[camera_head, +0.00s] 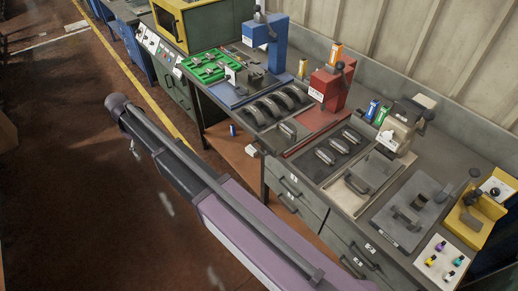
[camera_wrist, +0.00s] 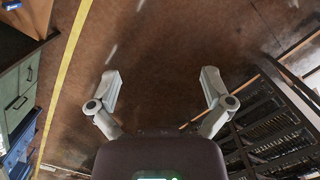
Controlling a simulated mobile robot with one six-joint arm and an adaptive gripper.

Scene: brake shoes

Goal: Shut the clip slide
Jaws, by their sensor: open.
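I cannot tell for sure which part is the clip slide. One candidate is the grey plate fixture (camera_head: 408,212) with dark raised blocks, at the right of the bench in the head view. Another is the yellow fixture (camera_head: 474,217) with a dark knob beside it. Whether any slide is open or shut is too small to tell. My gripper (camera_wrist: 160,85) is open and empty in the wrist view, its two grey fingers spread wide above the brown floor. It is away from the bench fixtures, and I cannot make it out in the head view.
Drawers (camera_head: 296,190) face the open floor (camera_head: 70,190). A dark rack (camera_wrist: 270,125) stands right in the wrist view.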

